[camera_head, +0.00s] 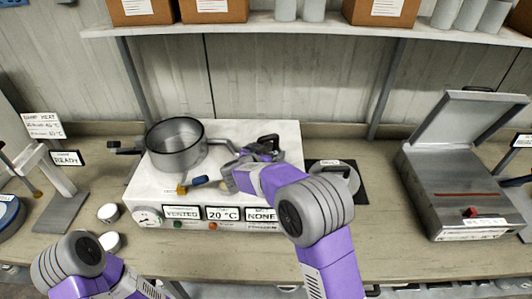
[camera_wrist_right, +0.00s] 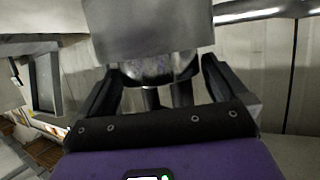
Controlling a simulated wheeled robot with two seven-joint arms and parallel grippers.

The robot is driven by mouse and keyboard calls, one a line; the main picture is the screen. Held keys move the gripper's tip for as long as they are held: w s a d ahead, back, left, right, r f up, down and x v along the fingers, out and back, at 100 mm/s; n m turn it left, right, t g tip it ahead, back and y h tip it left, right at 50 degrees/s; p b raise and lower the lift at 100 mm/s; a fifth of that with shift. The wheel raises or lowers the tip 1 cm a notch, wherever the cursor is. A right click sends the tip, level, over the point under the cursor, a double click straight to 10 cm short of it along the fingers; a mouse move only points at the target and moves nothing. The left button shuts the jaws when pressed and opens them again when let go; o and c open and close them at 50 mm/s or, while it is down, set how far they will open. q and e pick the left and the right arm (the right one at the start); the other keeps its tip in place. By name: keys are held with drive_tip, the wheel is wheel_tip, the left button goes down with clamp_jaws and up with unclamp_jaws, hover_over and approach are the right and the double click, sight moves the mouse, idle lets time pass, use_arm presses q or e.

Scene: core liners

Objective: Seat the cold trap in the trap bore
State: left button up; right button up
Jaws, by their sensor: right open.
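My right gripper (camera_head: 262,150) is over the right part of the white bench unit (camera_head: 285,133), partly hidden by its own purple wrist. In the right wrist view its dark jaws (camera_wrist_right: 158,70) stand apart. A grey metal body (camera_wrist_right: 150,28) with a shiny rounded underside fills the view between and beyond the fingers; I cannot tell whether they touch it. A short grey cylinder (camera_head: 229,178) is beside the gripper on the unit. I cannot tell for sure which part is the cold trap, and the trap bore is not clearly seen. My left gripper is out of view.
A steel pot-like chamber (camera_head: 176,146) stands on the unit's left, near a blue-handled valve (camera_head: 194,184). Signs on its front read VENTED, 20 °C and NONE. An open grey case (camera_head: 458,187) stands far right.

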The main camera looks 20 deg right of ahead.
drive_tip(key=p+v, duration=0.1)
drive_tip(key=v, duration=1.1)
drive_tip(key=shift+s+f, duration=0.1)
drive_tip(key=shift+f, duration=0.05)
